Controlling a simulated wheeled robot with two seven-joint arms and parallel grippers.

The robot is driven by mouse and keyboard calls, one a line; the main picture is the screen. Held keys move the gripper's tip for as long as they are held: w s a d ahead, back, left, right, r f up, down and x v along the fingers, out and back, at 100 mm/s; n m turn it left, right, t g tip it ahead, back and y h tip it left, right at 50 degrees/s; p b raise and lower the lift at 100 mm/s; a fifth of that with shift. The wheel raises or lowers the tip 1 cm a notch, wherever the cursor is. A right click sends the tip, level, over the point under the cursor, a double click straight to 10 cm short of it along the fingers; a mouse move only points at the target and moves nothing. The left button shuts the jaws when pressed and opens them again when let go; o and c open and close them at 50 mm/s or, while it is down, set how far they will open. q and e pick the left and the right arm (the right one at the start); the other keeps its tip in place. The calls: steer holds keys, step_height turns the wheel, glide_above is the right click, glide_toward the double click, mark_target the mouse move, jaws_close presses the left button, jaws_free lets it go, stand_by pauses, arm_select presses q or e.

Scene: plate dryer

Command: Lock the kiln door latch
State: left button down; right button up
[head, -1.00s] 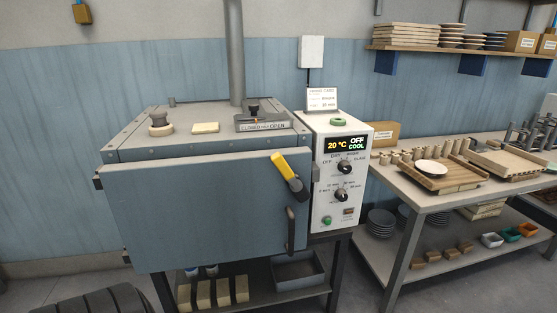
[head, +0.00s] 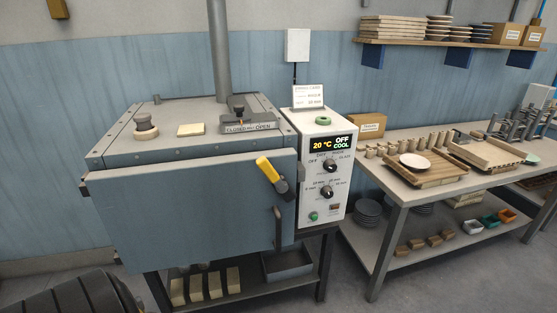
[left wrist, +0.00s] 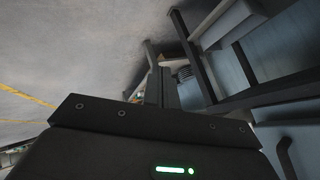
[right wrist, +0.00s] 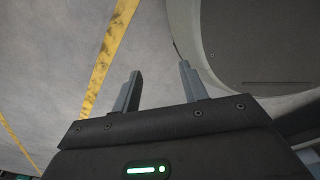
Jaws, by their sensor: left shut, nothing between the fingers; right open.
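The kiln's grey-blue door (head: 190,215) sits against the front of the kiln body (head: 190,150); I cannot tell whether a small gap is left. The latch lever (head: 267,170) has a yellow grip tilted up and left from its dark pivot (head: 281,187), near the door's right edge. A dark vertical door handle (head: 278,228) is below it. My left gripper (left wrist: 160,85) is shut and empty in the left wrist view, with the door handle (left wrist: 285,157) at lower right. My right gripper (right wrist: 160,72) is open and empty above the floor. Neither gripper shows in the head view.
A control box (head: 325,175) reading 20 °C, OFF, COOL stands right of the door. A flue pipe (head: 219,60) rises behind the kiln. A workbench (head: 400,200) with pottery stands at right. Bricks (head: 205,285) lie on the shelf under the kiln. Open floor is in front.

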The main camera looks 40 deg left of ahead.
arm_select(q)
steer(key=w+a+r+t+y+p, duration=0.1)
steer(key=w+r+t+p, duration=0.1)
steer(key=w+r, duration=0.65)
steer(key=w+a+r+t+y+p, duration=0.1)
steer(key=w+r+t, duration=0.15)
steer(key=r, duration=1.05)
steer(key=w+a+r+t+y+p, duration=0.1)
steer(key=w+a+r+y+p, duration=0.1)
steer(key=r, duration=1)
steer(key=w+a+r+t+y+p, duration=0.2)
steer(key=a+r+y, duration=0.1)
steer(key=r, duration=1)
steer(key=n+y+p, duration=0.2)
steer(key=y, duration=0.2)
glide_toward(272, 175)
steer(key=w+d+r, duration=0.3)
steer(key=d+r, duration=0.1)
steer(key=shift+w+r+g, duration=0.1)
steer(key=shift+r+g, duration=0.1)
steer(key=shift+g, duration=0.15)
arm_select(e)
step_height(272, 175, up, 10)
steer(key=s+a, duration=0.1)
steer(key=shift+s+a, duration=0.2)
steer(key=shift+s, duration=0.05)
steer(key=shift+d, duration=0.2)
